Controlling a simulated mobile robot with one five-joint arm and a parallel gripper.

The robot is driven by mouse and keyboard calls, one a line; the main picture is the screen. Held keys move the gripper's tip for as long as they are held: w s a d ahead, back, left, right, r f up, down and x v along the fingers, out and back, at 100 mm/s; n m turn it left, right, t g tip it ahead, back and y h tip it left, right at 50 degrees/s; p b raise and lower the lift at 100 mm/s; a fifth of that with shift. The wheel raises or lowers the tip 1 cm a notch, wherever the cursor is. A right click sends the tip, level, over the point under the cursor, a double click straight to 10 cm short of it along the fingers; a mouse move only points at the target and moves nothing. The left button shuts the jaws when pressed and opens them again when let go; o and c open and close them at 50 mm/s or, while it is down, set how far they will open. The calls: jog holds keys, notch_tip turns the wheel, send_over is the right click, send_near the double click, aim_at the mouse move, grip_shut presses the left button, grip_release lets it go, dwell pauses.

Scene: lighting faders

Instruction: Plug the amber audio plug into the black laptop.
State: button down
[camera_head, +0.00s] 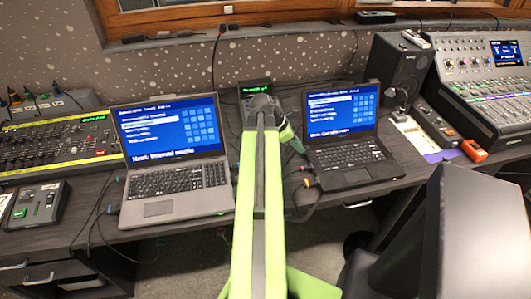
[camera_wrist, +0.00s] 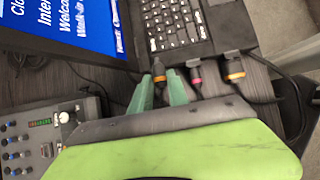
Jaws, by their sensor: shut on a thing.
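The black laptop (camera_head: 352,178) stands open on the desk, right of centre in the head view. Its keyboard side and edge (camera_wrist: 215,45) fill the top middle of the wrist view. My gripper (camera_wrist: 161,88) is shut on the amber audio plug (camera_wrist: 158,74), whose coloured ring shows between the green fingers. The plug points at the laptop's side edge; I cannot tell whether its tip is in a socket. In the head view my gripper (camera_head: 293,140) is beside the laptop's left edge, and the held plug is hidden there.
A pink-ringed plug (camera_wrist: 196,76) and an orange-ringed plug (camera_wrist: 234,70) sit at the same laptop edge, right of my gripper, with dark cables. A grey laptop (camera_head: 160,208) stands left. A small knobbed box (camera_wrist: 35,135) lies near my gripper. A speaker (camera_head: 398,68) stands behind right.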

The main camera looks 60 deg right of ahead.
jog(key=w+a+f+b, duration=0.1)
jog(key=w, duration=0.1)
jog(key=w+a+f+b, duration=0.1)
jog(key=w+f+b, duration=0.1)
jog(key=w+a+f+b, duration=0.2)
jog(key=shift+w+a, duration=0.1)
jog(key=shift+w, duration=0.2)
jog(key=shift+w+a, duration=0.15)
jog(key=shift+w, duration=0.05)
jog(key=shift+r, duration=0.15)
jog(key=shift+s+d, duration=0.85)
jog(key=shift+s, duration=0.25)
jog(key=shift+s+d, duration=0.85)
jog(key=shift+s, duration=0.2)
jog(key=shift+s+d, duration=0.75)
jog(key=shift+s, duration=0.25)
jog(key=c, duration=1.2)
grip_release()
